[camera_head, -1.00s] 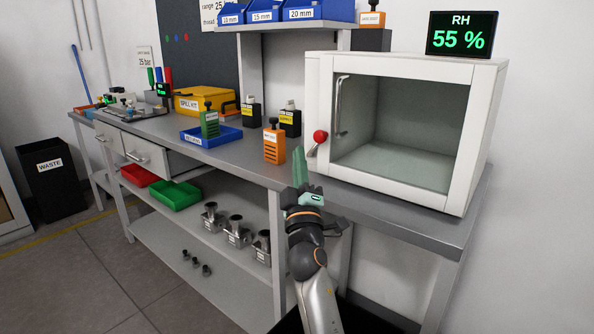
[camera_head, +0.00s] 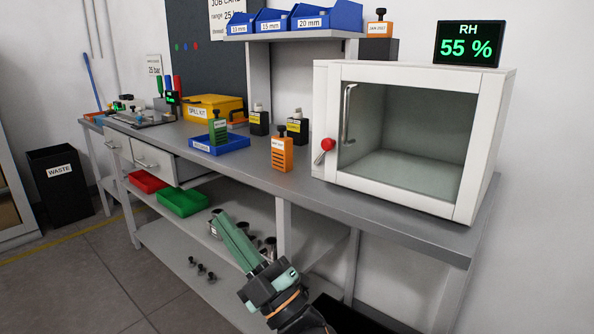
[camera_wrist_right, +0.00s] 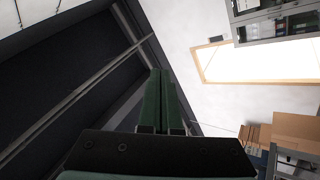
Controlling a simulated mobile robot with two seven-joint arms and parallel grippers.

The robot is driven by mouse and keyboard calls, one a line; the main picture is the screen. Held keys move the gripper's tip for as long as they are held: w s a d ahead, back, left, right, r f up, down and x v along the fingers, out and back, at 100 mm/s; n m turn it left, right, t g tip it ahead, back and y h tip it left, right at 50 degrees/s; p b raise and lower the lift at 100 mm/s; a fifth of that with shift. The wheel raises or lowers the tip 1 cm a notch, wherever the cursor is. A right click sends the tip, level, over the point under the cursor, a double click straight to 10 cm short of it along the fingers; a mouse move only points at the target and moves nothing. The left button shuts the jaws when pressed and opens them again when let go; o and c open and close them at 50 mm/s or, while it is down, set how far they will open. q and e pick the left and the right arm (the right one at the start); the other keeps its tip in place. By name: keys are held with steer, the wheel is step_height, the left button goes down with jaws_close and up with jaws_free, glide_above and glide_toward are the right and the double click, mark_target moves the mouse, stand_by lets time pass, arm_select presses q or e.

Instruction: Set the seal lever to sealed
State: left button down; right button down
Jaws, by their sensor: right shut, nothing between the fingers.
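The seal lever (camera_head: 323,151) has a red ball knob and a short pale handle. It sits on the left front frame of the white chamber (camera_head: 326,100), and its handle slants down to the left from the knob. My right gripper (camera_head: 224,223) is in front of the bench, low and left of the lever, well apart from it. Its green fingers are shut and empty. The right wrist view shows the shut fingers (camera_wrist_right: 161,100) against a wall and dark panels, with no lever in sight. My left gripper is not in view.
The grey bench top (camera_head: 370,208) has its front edge between my gripper and the chamber. An orange block (camera_head: 281,152), a blue tray (camera_head: 232,146) and dark bottles stand left of the chamber. Metal containers on the lower shelf are partly hidden behind my gripper.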

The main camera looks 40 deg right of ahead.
steer(key=s+a+g+y, duration=0.3)
steer(key=s+a+y, duration=0.8)
steer(key=s, duration=0.3)
steer(key=shift+s+a+y, duration=0.3)
steer(key=shift+a+y, duration=0.1)
steer(key=shift+a, duration=0.3)
